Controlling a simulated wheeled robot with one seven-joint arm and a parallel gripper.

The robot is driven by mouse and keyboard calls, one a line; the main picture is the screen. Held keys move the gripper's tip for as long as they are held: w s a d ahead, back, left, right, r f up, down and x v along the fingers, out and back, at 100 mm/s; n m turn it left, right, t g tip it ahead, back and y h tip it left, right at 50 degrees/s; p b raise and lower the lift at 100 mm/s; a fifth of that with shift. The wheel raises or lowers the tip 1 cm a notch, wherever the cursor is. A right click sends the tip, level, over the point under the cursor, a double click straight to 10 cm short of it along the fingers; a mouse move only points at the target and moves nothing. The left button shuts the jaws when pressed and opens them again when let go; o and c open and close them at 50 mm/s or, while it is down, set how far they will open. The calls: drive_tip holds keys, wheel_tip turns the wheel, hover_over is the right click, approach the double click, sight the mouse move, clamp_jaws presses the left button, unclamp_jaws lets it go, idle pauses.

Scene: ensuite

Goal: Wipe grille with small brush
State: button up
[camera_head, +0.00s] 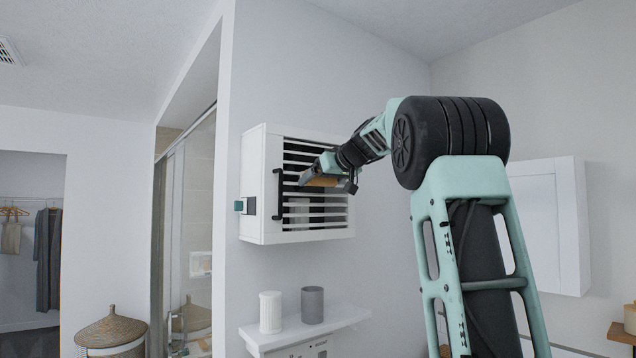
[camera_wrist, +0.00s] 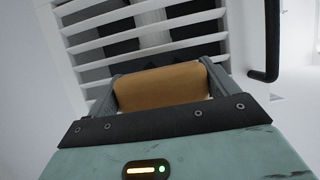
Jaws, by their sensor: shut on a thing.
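The grille (camera_head: 318,228) is a set of white horizontal slats on the front of a white wall-mounted box. Its slats fill the top of the wrist view (camera_wrist: 145,33). My gripper (camera_head: 318,177) is in front of the slats, near the middle of the grille. It is shut on the small brush, whose tan, wood-coloured body (camera_wrist: 162,88) lies across between the two fingers. The brush also shows in the head view (camera_head: 323,183). Its bristle side faces the grille and is mostly hidden. I cannot tell whether it touches the slats.
A black bar handle (camera_head: 278,192) stands out at the grille's left edge and shows at right in the wrist view (camera_wrist: 271,45). Below, a white shelf (camera_head: 345,319) holds a white ribbed cup (camera_head: 270,312) and a grey cup (camera_head: 312,305). A white cabinet (camera_head: 545,225) hangs at right.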

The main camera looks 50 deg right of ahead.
sight(313, 182)
drive_tip(key=shift+s+d, duration=0.15)
drive_tip(key=shift+d, duration=0.7)
drive_tip(key=shift+s+d, duration=0.15)
drive_tip(key=shift+d, duration=0.7)
drive_tip(key=shift+f, duration=0.1)
drive_tip(key=shift+b, duration=0.4)
drive_tip(key=shift+w+a+b, duration=0.3)
drive_tip(key=shift+a+b, duration=0.1)
drive_tip(key=shift+a, duration=0.85)
drive_tip(key=shift+w+a+b, duration=0.3)
drive_tip(key=shift+a+b, duration=0.15)
drive_tip(key=shift+a, duration=0.85)
drive_tip(key=shift+w+a+b, duration=0.3)
drive_tip(key=shift+a+b, duration=0.1)
drive_tip(key=shift+a, duration=0.85)
drive_tip(key=shift+s+a+b, duration=0.2)
drive_tip(key=shift+s+b, duration=0.4)
drive_tip(key=shift+s, duration=0.25)
drive_tip(key=shift+s+a+b, duration=0.15)
drive_tip(key=shift+s+b, duration=0.4)
drive_tip(key=shift+s, duration=0.3)
drive_tip(key=shift+s+a+b, duration=0.2)
drive_tip(key=shift+s+b, duration=0.1)
drive_tip(key=shift+s, duration=0.35)
drive_tip(key=shift+s+a+b, duration=0.15)
drive_tip(key=shift+s+b, duration=0.1)
drive_tip(key=shift+s, duration=0.35)
drive_tip(key=shift+s, duration=0.15)
